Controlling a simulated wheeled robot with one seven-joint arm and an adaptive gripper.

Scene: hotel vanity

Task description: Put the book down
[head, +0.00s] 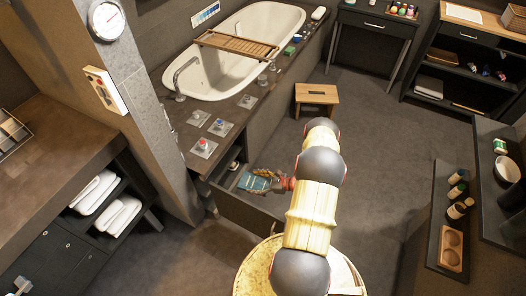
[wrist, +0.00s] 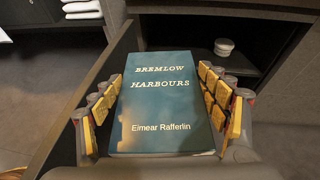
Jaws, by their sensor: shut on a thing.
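A teal-blue book (wrist: 163,105) titled "Bremlow Harbours" fills the middle of the wrist view, its cover facing the camera. My gripper (wrist: 160,80) is shut on it, with yellow-padded fingers along its left and right sides. In the head view the book (head: 250,182) shows as a small blue patch at my gripper (head: 266,180), within the outline of an open drawer (head: 243,209) under the bath counter. I cannot tell whether the book touches the drawer's bottom.
A small round pale object (wrist: 224,46) sits in the dark recess behind the book. Dark drawer walls stand close around the gripper. A wooden stool (head: 316,95) stands on the open floor, and a bathtub (head: 245,45) is set in the counter (head: 225,115) above.

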